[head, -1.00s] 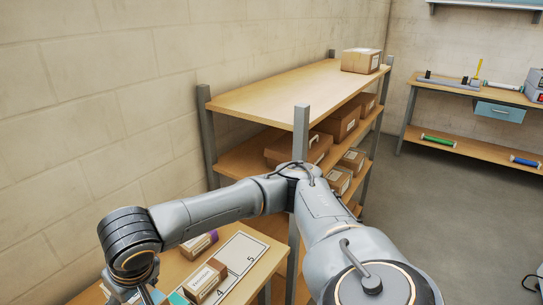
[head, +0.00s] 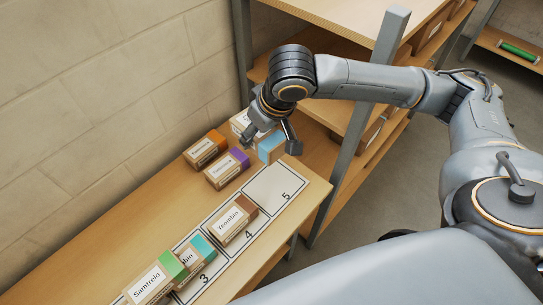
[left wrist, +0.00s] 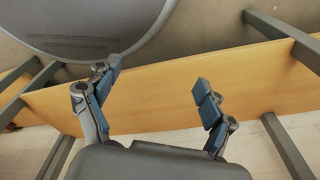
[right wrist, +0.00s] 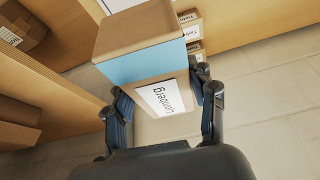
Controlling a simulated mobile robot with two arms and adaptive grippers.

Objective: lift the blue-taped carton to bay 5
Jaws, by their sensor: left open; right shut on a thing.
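The blue-taped carton (head: 271,148) is at the back of the table, behind the numbered strip. I cannot tell whether the carton touches the table. Bay 5 (head: 274,190) is empty, at the right end of the strip, in front of the carton. My left gripper (left wrist: 155,80) is open and empty.
A brown-taped carton (head: 235,221) stands in bay 4. A teal-taped (head: 197,254) and a green-taped carton (head: 157,279) stand farther left. Orange-taped (head: 205,150) and purple-taped (head: 227,170) cartons stand left of the gripper. A shelf post (head: 366,110) rises at the right.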

